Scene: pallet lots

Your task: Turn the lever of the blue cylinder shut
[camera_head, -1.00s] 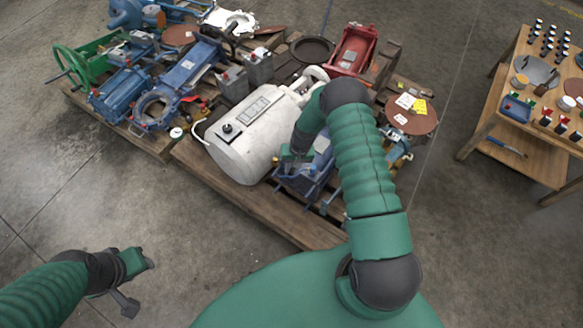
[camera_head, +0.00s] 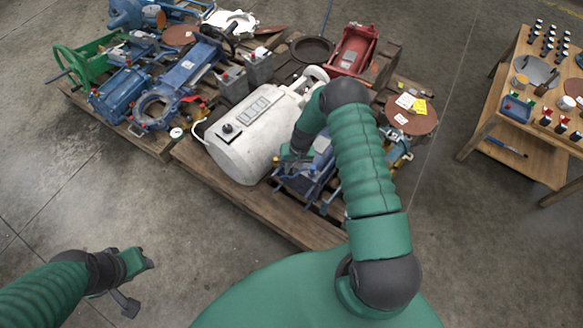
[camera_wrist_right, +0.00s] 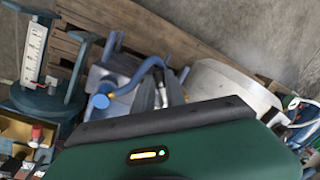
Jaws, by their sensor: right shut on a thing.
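My right gripper (camera_wrist_right: 161,78) reaches down among blue parts beside the white tank. In the right wrist view its grey fingers close around the end of a curved blue lever (camera_wrist_right: 136,77). The lever runs left to a round blue knob (camera_wrist_right: 100,101) on a pale blue body, apparently the blue cylinder. In the head view the blue assembly (camera_head: 311,178) is partly covered by my right arm, and the right fingertips are hidden. My left gripper (camera_head: 138,281) is open and empty above the floor at lower left.
The white tank (camera_head: 245,145) lies right beside the right gripper. A wooden pallet (camera_head: 245,205) carries it, with blue, green and red machinery behind. A rusty disc (camera_head: 411,115) with labels stands to the right. A wooden table (camera_head: 530,160) is far right. Floor at left is clear.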

